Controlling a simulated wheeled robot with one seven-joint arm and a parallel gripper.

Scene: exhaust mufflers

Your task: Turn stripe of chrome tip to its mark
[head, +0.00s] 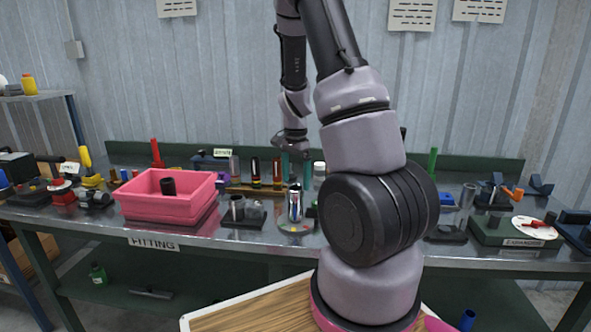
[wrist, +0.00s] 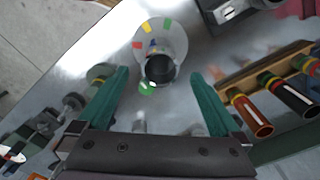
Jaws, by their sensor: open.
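The chrome tip (head: 295,204) is a shiny upright tube near the front edge of the bench. In the wrist view the chrome tip (wrist: 160,68) shows its dark open mouth. It stands on a pale round plate (wrist: 177,34) with coloured patches: yellow, red, blue and green. The plate's rim also shows in the head view (head: 296,230). I cannot clearly make out which patch is the stripe and which its mark. My gripper (head: 294,170) is above the tip. In the wrist view its teal fingers (wrist: 160,74) are open on either side of it, with gaps.
A pink bin (head: 140,208) stands to the left, with a dark tube in it. A wooden rack of coloured tubes (wrist: 268,72) is close to the right finger in the wrist view. A dark-based fixture (head: 243,220) stands left of the tip.

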